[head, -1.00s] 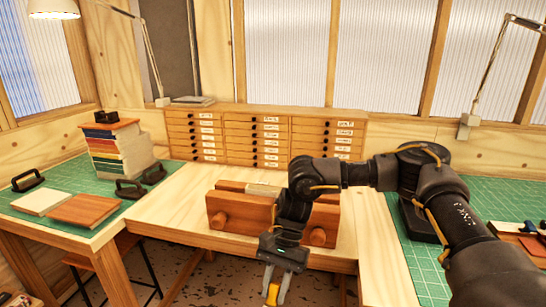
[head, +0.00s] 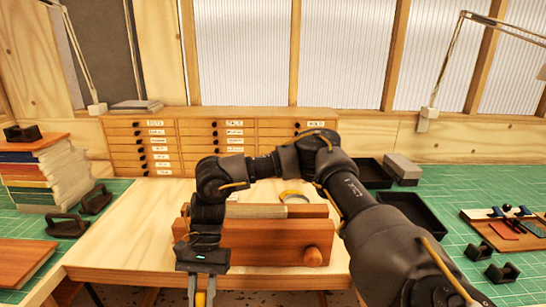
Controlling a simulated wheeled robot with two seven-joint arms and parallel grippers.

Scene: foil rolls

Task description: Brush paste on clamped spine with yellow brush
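A wooden press (head: 262,240) with a round wooden screw knob stands near the front of the pale table. A pale strip, apparently the clamped spine (head: 257,211), lies along its top between the jaws. My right gripper (head: 201,293) hangs in front of the press's left end, pointing down. My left gripper is not in view.
A pale ring-shaped thing (head: 293,196) sits behind the press. A drawer cabinet (head: 210,140) lines the back. Black trays (head: 412,212) and a tool board (head: 510,228) are at right. Stacked books (head: 40,175) and black clamps (head: 68,225) are at left. The table's left part is clear.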

